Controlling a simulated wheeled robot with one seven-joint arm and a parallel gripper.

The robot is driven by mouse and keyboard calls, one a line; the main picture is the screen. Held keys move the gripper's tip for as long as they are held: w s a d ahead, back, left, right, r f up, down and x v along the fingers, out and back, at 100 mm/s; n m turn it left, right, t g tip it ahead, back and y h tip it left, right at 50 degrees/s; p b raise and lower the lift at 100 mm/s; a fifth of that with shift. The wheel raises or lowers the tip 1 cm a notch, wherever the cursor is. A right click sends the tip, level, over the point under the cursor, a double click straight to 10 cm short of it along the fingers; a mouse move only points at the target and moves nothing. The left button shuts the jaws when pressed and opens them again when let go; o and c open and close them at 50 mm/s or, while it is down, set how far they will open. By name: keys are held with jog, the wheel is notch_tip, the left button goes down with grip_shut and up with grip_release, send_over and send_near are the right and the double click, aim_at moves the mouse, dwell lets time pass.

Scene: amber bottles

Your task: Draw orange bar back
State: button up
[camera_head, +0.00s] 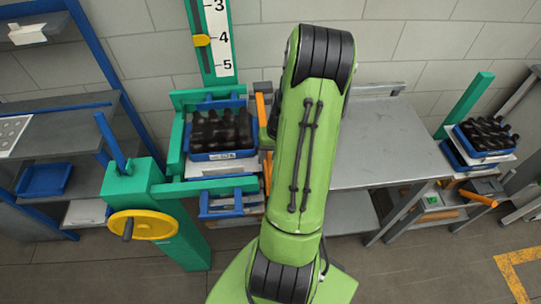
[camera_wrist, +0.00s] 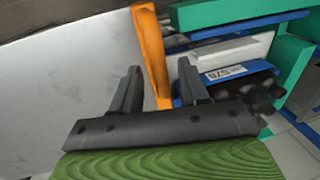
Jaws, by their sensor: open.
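The orange bar (camera_wrist: 150,45) is long and upright in the wrist view. It runs down between the two dark fingers of my open gripper (camera_wrist: 159,68). I cannot tell whether either finger touches it. In the head view, orange pieces (camera_head: 262,110) show at the right side of the green frame (camera_head: 178,102), beside my arm.
A blue crate of dark bottles (camera_head: 222,155) sits in the green frame, left of my arm. A yellow handwheel (camera_head: 142,225) stands front left. A bare grey table (camera_head: 385,150) is to the right, with another bottle crate (camera_head: 485,155) and orange lever (camera_head: 479,198) beyond.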

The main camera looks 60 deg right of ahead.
grip_shut()
jog(key=shift+s, duration=0.1)
